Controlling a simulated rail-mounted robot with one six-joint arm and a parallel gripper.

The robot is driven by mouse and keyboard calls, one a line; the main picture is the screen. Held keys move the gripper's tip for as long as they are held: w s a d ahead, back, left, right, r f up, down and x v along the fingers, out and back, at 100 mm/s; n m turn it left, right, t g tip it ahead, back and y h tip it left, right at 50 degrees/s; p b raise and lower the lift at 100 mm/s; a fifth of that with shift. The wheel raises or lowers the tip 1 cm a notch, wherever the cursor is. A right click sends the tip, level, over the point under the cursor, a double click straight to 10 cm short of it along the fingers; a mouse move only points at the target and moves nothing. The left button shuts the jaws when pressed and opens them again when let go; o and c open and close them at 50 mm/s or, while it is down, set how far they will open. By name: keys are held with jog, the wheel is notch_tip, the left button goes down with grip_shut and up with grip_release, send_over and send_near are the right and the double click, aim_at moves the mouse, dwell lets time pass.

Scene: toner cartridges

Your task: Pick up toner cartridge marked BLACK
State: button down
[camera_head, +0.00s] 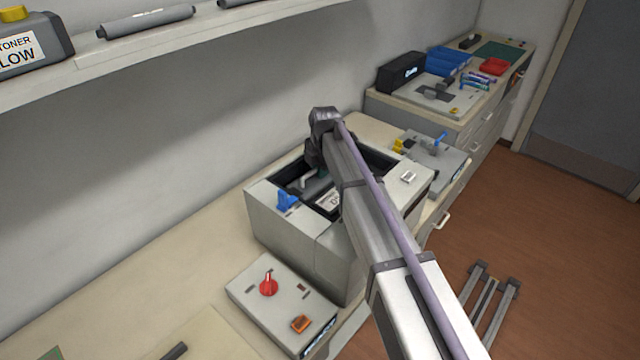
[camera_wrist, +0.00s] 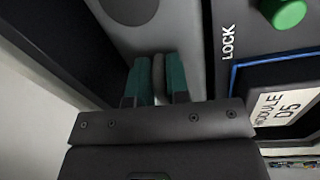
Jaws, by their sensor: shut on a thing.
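A grey body with a dark round cap, perhaps the toner cartridge, shows in the wrist view (camera_wrist: 185,35); no BLACK marking on it is readable. My gripper (camera_wrist: 157,80) has its two teal fingers closed on a dark grey upright ridge that seems to belong to this body. In the head view, my arm reaches over the open grey box-shaped machine (camera_head: 290,232), and the fingers are hidden there. A label reading MODULE D5 (camera_wrist: 284,108) is inside the machine, to the right of my gripper in the wrist view.
A green knob (camera_wrist: 288,13) and the word LOCK are right of the held thing. A blue lever (camera_head: 287,201) is on the machine's near side. A control box with a red knob (camera_head: 268,284) stands in front. A yellow-capped toner bottle (camera_head: 30,45) sits on the shelf.

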notch_tip(320, 180, up, 18)
jog(key=p, duration=1.8)
